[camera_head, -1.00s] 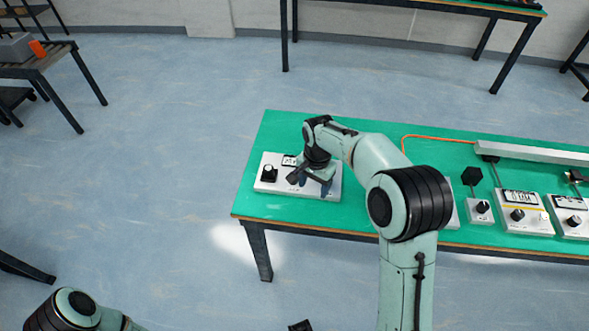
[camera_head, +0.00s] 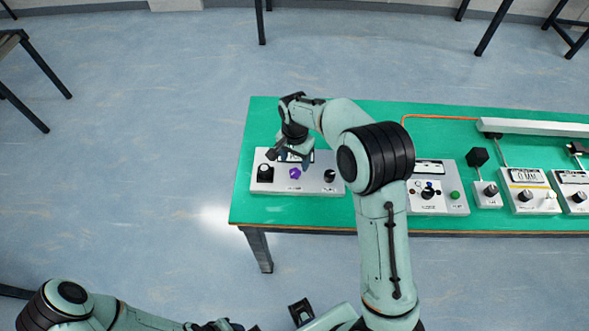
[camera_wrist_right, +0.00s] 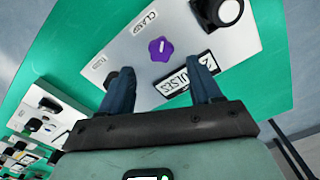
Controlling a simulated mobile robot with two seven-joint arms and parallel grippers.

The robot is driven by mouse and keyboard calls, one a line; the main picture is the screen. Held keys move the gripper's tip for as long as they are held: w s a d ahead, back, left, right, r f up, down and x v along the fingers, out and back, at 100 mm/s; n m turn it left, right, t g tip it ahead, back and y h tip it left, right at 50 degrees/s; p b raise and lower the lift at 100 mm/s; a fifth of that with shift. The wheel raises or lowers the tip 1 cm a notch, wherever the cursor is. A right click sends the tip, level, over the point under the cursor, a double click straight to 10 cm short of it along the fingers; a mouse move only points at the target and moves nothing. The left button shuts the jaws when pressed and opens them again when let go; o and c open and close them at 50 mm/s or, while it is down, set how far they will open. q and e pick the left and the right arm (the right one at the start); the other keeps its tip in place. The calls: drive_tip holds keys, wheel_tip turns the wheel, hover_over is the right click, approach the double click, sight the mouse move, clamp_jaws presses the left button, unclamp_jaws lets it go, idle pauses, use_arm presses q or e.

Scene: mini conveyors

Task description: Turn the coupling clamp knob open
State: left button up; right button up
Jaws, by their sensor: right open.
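The coupling clamp knob is a purple lobed knob (camera_head: 295,173) on the white panel (camera_head: 312,188) at the left end of the green table. In the right wrist view the purple knob (camera_wrist_right: 161,48) has a white mark and sits beside the word CLAMP. My right gripper (camera_head: 293,158) is above the panel, just behind the knob. In the right wrist view my right gripper (camera_wrist_right: 163,68) has its two blue fingers apart with nothing between them; the knob shows just beyond the fingertips.
The same panel has a black knob (camera_head: 265,173) at left, another (camera_head: 330,175) at right, and a display (camera_wrist_right: 187,80) partly behind a finger. More panels, one with a green button (camera_head: 455,196), stand to the right on the green table (camera_head: 440,148). Floor lies open left.

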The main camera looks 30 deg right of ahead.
sight(295, 172)
wheel_tip(295, 172, down, 6)
drive_tip(key=shift+w+f, duration=0.1)
drive_tip(key=shift+f, duration=0.05)
drive_tip(key=shift+c, duration=0.4)
drive_tip(key=c, duration=1)
